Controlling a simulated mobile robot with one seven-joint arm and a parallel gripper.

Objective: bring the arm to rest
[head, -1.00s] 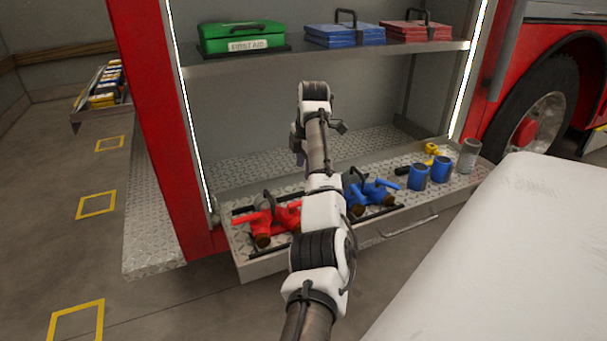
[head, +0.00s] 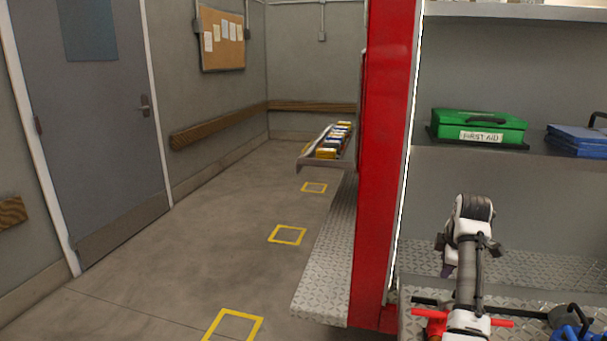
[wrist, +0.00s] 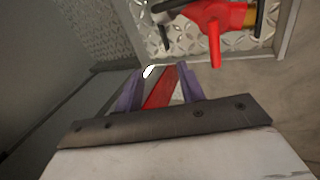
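My arm reaches into the truck's open compartment in the head view, with its end low above the pull-out tray (head: 404,322). My gripper (wrist: 160,72) shows in the wrist view with its two purple fingers apart and nothing held between them; a red strip shows through the gap behind.
A green first aid case (head: 478,126) and blue cases (head: 577,141) sit on the shelf above my arm. The red door pillar (head: 385,170) stands left of it. Another tray (head: 308,161) sticks out farther back. The floor at left is clear, with yellow squares (head: 287,235).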

